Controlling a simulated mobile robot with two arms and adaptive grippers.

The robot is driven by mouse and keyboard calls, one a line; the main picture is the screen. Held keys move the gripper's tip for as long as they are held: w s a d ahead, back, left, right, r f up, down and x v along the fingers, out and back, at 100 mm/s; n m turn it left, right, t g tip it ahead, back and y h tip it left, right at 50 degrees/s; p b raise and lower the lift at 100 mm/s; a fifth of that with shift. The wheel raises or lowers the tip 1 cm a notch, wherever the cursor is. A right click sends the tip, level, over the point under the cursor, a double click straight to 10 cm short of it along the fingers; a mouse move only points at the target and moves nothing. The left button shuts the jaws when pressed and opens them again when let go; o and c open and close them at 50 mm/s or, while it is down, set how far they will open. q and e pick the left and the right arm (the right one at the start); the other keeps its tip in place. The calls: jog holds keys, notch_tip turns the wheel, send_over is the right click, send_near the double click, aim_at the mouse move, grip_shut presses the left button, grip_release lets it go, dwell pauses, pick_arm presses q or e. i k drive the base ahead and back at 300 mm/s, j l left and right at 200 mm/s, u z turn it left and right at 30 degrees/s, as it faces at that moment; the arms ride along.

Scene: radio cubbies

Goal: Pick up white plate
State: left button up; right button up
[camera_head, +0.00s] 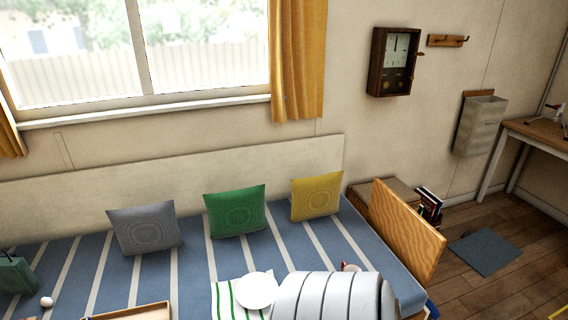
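A white plate (257,290) rests on a white cloth with green stripes (225,296) on the blue-striped bed (185,268), near the bottom middle of the head view. The plate looks round and empty. Its right edge is close to a light grey rounded thing with dark bands (335,298); I cannot tell whether they touch. Neither of my grippers shows in this view.
Grey (145,228), green (236,210) and yellow (316,196) cushions lean at the back of the bed. A wooden tray (135,312), a small white round thing (46,302) and a dark green box (16,274) are left of the plate. A wooden board (407,232) stands at right.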

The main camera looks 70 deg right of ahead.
aim_at(254, 290)
jog(key=z, duration=1.95)
